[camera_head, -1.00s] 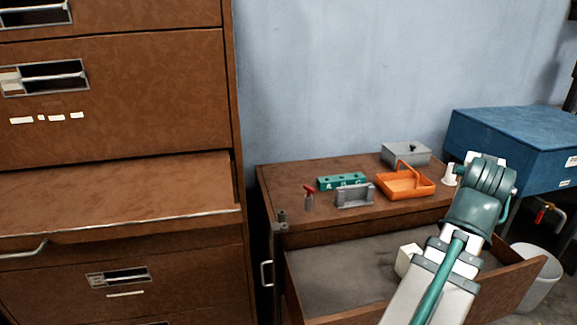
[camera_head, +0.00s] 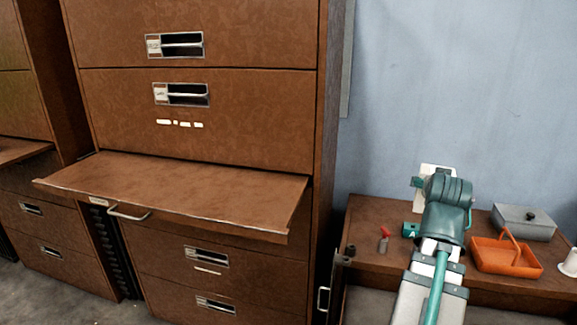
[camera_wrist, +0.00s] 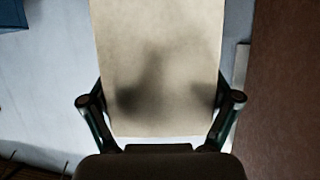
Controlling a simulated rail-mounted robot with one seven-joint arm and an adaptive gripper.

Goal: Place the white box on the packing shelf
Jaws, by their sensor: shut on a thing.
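The white box (camera_wrist: 158,50) fills the upper middle of the wrist view, looking pale cream with dark shadows on its near part. My gripper (camera_wrist: 160,100) is shut on it, with one finger at each side. In the head view my own arm largely hides the gripper, and I cannot clearly tell the box from the white parts there. A brown pull-out shelf (camera_head: 190,190) juts from the tall cabinet at the left, its top bare. It appears to be the packing shelf. My arm is to the right of it, in front of the low cabinet.
The low cabinet (camera_head: 376,212) holds an orange basket (camera_head: 505,258), a grey lidded box (camera_head: 524,222), a red-topped item (camera_head: 384,239) and a partly hidden green block (camera_head: 410,230). The tall cabinet (camera_head: 200,115) rises above the shelf. Its side edge stands between shelf and arm.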

